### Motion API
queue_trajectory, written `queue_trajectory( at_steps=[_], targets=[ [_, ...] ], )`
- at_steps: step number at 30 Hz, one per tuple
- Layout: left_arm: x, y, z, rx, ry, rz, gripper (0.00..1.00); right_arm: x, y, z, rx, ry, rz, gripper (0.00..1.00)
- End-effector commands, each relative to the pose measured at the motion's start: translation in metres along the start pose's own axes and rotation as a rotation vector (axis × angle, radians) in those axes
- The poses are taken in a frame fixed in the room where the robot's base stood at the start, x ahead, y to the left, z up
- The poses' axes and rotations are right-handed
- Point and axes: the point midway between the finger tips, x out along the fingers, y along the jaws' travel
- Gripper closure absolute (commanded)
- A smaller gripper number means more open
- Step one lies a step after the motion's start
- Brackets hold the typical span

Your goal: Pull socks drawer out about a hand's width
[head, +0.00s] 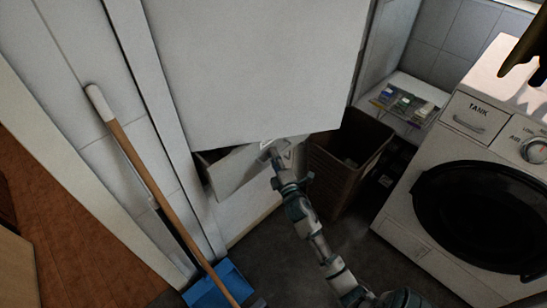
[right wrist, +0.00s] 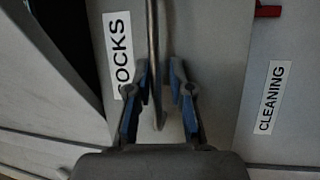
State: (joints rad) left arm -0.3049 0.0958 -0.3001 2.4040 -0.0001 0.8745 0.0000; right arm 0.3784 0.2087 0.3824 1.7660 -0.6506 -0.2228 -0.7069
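The socks drawer (head: 236,170) stands partly out from the white cabinet in the head view, with a dark opening along its left top edge. A thin metal bar handle (right wrist: 154,40) runs along that front. My right gripper (right wrist: 160,85) is at the handle, its blue-padded fingers apart on either side of the bar, with a gap on the right side. The right gripper also shows in the head view (head: 273,153).
A drawer labelled CLEANING (right wrist: 271,97) is beside it. A brown bin (head: 345,165) stands close right of my right gripper. A washing machine (head: 470,170) is further right. A broom (head: 150,175) and blue dustpan (head: 218,285) are at left. Dark floor lies in front.

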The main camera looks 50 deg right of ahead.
Motion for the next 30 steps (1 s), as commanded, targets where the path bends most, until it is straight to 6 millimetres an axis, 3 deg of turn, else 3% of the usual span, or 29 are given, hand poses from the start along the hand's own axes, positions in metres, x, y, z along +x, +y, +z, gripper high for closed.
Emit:
queue_trajectory(
  at_steps=[5, 18, 24, 30],
  targets=[
    [0.0, 0.0, -0.003, 0.001, 0.003, -0.001, 0.66, -0.013, -0.001, 0.0, 0.0, 0.0, -0.001, 0.79],
    [0.0, 0.0, -0.002, 0.0, 0.002, 0.0, 0.66, -0.103, -0.003, -0.001, 0.001, -0.001, -0.004, 0.79],
    [0.0, 0.001, -0.002, 0.0, 0.002, 0.0, 0.66, -0.119, -0.002, -0.001, -0.001, 0.0, -0.002, 0.79],
    [0.0, 0.001, -0.002, 0.0, 0.002, 0.001, 0.66, -0.12, -0.002, -0.001, -0.001, 0.0, -0.002, 0.79]
  ],
)
